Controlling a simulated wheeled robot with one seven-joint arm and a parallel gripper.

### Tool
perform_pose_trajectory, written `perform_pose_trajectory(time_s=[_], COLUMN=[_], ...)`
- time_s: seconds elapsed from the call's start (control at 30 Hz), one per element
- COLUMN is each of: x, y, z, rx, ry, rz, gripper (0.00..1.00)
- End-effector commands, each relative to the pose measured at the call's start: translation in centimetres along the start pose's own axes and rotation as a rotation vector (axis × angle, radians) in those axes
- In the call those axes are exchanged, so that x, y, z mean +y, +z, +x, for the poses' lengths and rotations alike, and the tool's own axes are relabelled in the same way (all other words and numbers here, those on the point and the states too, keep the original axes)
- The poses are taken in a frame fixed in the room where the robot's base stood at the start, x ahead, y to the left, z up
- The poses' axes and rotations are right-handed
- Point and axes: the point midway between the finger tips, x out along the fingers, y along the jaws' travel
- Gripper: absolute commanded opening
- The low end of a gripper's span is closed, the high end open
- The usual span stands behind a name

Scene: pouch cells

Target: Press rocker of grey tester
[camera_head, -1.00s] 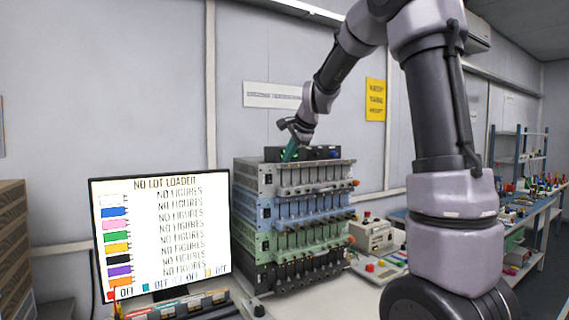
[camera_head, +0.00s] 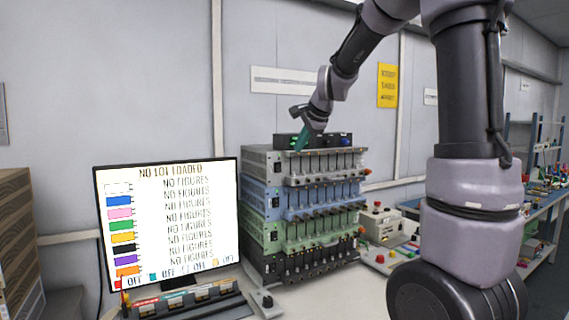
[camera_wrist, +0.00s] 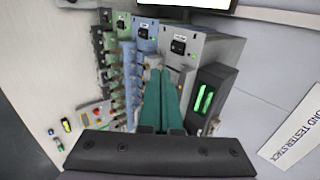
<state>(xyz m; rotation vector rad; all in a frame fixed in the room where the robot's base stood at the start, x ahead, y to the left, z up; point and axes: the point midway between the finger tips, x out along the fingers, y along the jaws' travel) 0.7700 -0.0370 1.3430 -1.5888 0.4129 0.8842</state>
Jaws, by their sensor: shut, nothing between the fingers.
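The grey tester (camera_head: 262,160) is the top unit of a stack of testers. In the wrist view, my teal fingers (camera_wrist: 158,75) are shut together and empty. Their tips lie beside the grey tester's front edge, apart from the rocker in the picture. I cannot tell whether they touch anything.
Below sit a blue tester (camera_head: 257,196), a green tester (camera_head: 254,228) and a black one (camera_head: 268,265). A black box with green displays (camera_wrist: 208,98) stands on top. A monitor (camera_head: 170,222) stands at left, with a small switch box (camera_head: 265,303) in front.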

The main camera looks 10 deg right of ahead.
Motion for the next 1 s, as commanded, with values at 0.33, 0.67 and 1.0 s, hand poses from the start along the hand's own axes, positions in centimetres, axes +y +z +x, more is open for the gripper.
perform_pose_trajectory(time_s=[0.33,0.67,1.0], x=[0.1,-0.8,-2.5], y=[0.0,0.0,0.0], z=[4.8,11.1,13.1], rx=[0.0,0.0,0.001], ry=[0.004,0.0,0.0], rz=[0.0,-0.001,-0.001], gripper=[0.0,0.0,0.0])
